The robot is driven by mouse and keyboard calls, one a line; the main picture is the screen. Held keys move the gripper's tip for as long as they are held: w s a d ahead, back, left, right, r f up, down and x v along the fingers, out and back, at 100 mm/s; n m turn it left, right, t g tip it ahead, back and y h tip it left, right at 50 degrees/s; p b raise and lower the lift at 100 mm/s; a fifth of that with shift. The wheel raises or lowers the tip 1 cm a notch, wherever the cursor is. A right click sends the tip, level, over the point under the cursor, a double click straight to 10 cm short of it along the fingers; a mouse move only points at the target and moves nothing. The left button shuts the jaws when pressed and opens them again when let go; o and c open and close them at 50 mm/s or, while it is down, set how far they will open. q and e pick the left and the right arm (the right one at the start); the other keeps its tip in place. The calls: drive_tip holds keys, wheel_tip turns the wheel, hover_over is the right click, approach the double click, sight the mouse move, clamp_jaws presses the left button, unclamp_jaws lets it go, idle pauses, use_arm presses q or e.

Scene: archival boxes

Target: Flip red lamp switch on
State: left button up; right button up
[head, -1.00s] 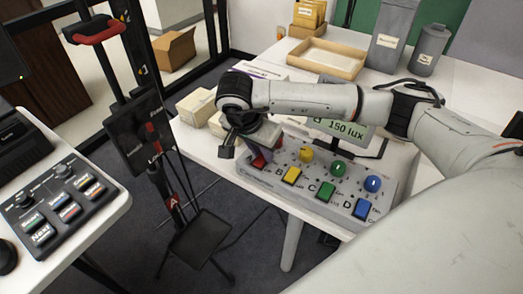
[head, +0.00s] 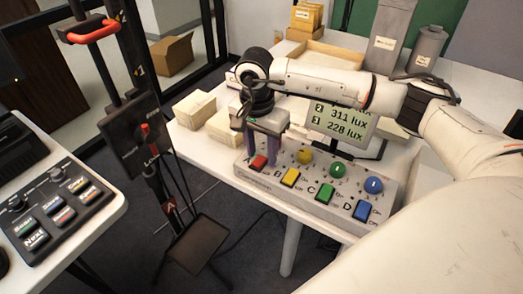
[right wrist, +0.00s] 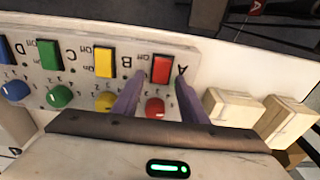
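The red lamp switch (head: 257,162) is a rocker at the left end of a grey control panel (head: 322,212), beside the letter A. It also shows in the right wrist view (right wrist: 161,70); which way it is tipped I cannot tell. My right gripper (head: 259,162) points down at the panel's left end, and its two purple fingers are apart with nothing between them. In the right wrist view the gripper (right wrist: 158,82) has its fingers either side of the red knob (right wrist: 155,107) and near the switch. My left gripper is out of view.
Yellow, green and blue switches and knobs continue rightward. A display (head: 341,122) behind reads 311 and 228 lux. Pale boxes (head: 194,109) lie left of the panel. A black stand with a red handle (head: 92,29) stands at left, beside another keypad (head: 57,203).

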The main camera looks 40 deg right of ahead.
sight(259, 161)
wheel_tip(259, 161, up, 10)
drive_tip(key=shift+s+a+r, duration=0.15)
drive_tip(key=shift+s+a, duration=0.05)
drive_tip(key=shift+a, duration=0.25)
drive_tip(key=shift+a, duration=0.1)
idle(0.4)
